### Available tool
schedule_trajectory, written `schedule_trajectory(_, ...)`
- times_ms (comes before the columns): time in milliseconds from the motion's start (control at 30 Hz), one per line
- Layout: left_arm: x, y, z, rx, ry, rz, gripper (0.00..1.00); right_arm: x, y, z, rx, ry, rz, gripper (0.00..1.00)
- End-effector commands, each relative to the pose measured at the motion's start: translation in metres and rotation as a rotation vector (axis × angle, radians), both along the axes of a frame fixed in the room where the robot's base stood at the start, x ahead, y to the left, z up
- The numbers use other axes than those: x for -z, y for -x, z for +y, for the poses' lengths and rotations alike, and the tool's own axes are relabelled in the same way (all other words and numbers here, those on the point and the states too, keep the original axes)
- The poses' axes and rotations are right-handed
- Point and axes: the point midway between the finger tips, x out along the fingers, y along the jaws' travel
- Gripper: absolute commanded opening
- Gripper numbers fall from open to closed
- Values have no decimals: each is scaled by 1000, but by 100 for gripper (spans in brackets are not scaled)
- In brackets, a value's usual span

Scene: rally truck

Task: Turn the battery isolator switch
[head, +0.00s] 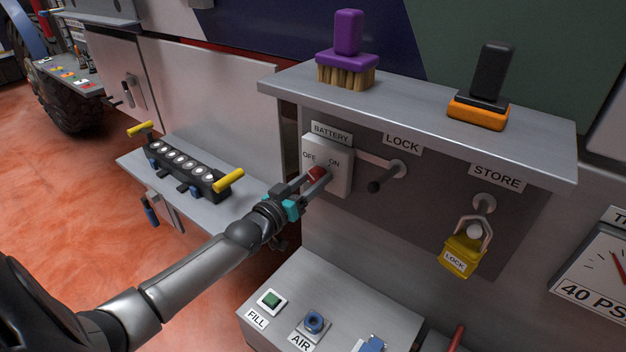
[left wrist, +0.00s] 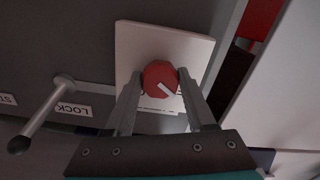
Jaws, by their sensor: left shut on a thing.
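The battery isolator switch is a red round knob (head: 317,173) on a white box (head: 341,168) marked OFF and ON, under a BATTERY label (head: 331,132). The fingers partly hide the box's lower lettering in the wrist view. My right gripper is not in view.
A lever with a dark grip (head: 376,186) sticks out right of the box. A yellow padlock (head: 462,255) hangs further right. A shelf (head: 420,108) with a purple brush (head: 346,60) and an orange-black block (head: 481,100) overhangs. A light bar (head: 186,168) lies left.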

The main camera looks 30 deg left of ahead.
Motion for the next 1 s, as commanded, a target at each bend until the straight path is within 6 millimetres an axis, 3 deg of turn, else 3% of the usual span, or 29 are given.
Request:
schedule_trajectory(100,0,0,0,0,0,0,0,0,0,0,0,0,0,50)
schedule_trajectory(467,-1,0,0,0,-63,-5,0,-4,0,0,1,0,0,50)
schedule_trajectory(1000,-1,0,1,0,-508,-39,0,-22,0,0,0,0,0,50)
